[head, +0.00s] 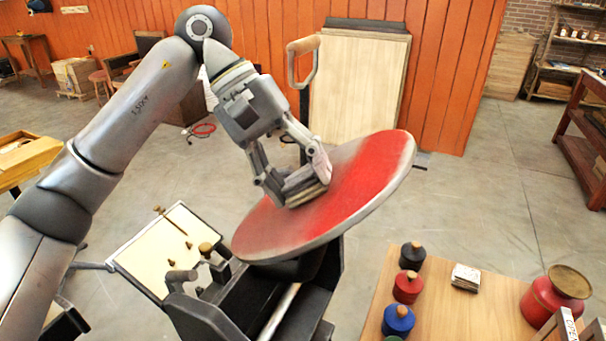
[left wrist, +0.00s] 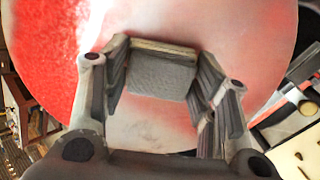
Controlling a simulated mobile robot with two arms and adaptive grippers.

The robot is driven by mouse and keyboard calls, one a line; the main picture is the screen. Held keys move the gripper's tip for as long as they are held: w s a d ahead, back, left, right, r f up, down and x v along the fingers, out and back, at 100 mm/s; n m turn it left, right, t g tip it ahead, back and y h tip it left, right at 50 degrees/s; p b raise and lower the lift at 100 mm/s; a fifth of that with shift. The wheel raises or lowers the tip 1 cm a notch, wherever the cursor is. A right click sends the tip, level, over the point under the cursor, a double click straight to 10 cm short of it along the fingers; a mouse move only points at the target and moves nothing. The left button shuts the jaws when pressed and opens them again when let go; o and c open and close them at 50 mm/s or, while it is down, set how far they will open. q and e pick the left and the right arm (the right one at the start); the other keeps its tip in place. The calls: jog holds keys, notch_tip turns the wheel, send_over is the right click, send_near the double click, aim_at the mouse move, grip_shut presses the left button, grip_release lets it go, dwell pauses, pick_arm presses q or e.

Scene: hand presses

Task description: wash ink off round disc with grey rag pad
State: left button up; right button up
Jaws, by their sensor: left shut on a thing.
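The round disc (head: 366,186) is tilted on top of a black hand press (head: 262,297). Whether the pad touches the disc is hard to tell.
A wooden table (head: 455,318) at lower right holds a black-lidded jar (head: 412,256), a red jar (head: 407,287), a blue jar (head: 398,320), a stack of cards (head: 466,277) and a red pot (head: 552,300). A wooden handle (head: 303,46) rises behind the disc.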

aim_at(332, 208)
pick_arm(q)
jog(key=s+b, duration=0.1)
jog(key=s+a, duration=0.1)
jog(key=s, duration=0.1)
jog(key=shift+s+a+f+b, duration=0.1)
jog(key=shift+a+f+b, duration=0.05)
jog(key=shift+b, duration=0.2)
jog(key=shift+s+a, duration=0.2)
jog(key=shift+s, duration=0.25)
jog(key=shift+s+a+f+b, duration=0.1)
jog(key=shift+s+a+b, duration=0.1)
jog(key=shift+s+b, duration=0.4)
jog(key=shift+s+a+f+b, duration=0.1)
jog(key=shift+s+a+b, duration=0.1)
jog(key=shift+s+b, duration=0.35)
jog(key=shift+s+a+r, duration=0.1)
jog(key=shift+s, duration=0.2)
jog(key=shift+r, duration=0.1)
jog(key=d+r+p, duration=0.1)
jog(key=d, duration=0.1)
jog(key=d+r+p, duration=0.2)
jog(key=shift+r, duration=0.1)
jog(key=shift+s+d+r, duration=0.15)
jog(key=shift+d+r, duration=0.25)
jog(key=shift+d, duration=0.2)
jog(key=shift+d+p, duration=0.2)
jog(key=shift+p, duration=0.1)
